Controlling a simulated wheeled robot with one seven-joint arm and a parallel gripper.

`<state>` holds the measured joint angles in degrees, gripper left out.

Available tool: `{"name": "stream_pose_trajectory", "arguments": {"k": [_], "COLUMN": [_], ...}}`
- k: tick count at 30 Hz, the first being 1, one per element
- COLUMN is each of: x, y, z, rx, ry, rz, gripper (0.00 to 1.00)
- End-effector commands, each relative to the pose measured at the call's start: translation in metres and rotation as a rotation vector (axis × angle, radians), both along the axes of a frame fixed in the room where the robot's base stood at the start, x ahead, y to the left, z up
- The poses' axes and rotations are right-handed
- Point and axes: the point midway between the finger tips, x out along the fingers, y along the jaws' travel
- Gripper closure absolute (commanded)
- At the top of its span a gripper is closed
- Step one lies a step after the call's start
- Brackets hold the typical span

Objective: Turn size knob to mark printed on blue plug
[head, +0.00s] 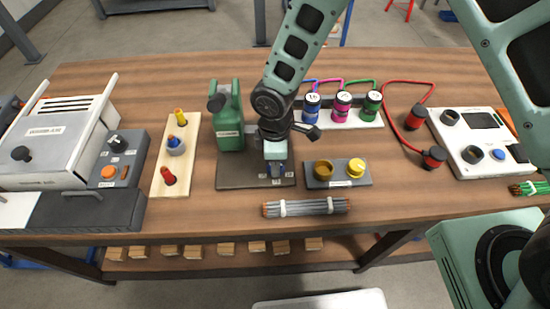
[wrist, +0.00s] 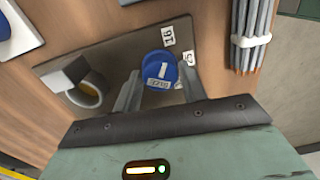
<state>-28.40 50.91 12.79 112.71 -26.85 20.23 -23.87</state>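The size knob is the blue knob (wrist: 161,68) with a white pointer line on top. It stands on a dark base plate (wrist: 210,30); in the head view it is at the plate's front (head: 277,168). Mark labels lie beside it: one reads 16 (wrist: 168,37), and another is partly hidden. My gripper (wrist: 160,82) points down over the knob, one finger on each side, close against it. It seems shut on the knob. The blue plug (head: 312,107) stands in a white strip at the back, with a small white label that looks like 16.
A green pump (head: 229,120) stands on the plate's left. A bundle of grey rods (head: 305,207) lies in front. Magenta (head: 342,104) and green (head: 373,105) plugs stand beside the blue one.

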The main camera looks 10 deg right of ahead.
Motion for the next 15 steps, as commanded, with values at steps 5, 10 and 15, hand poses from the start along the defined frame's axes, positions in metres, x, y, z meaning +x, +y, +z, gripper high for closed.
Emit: {"name": "stream_pose_trajectory", "arguments": {"k": [5,10,15], "x": [0.0,0.0,0.001], "y": [0.0,0.0,0.001], "z": [0.0,0.001,0.014], "rx": [0.0,0.001,0.004], "ry": [0.0,0.0,-0.003], "rz": [-0.001,-0.002,-0.003], "gripper": [0.41,0.41,0.41]}}
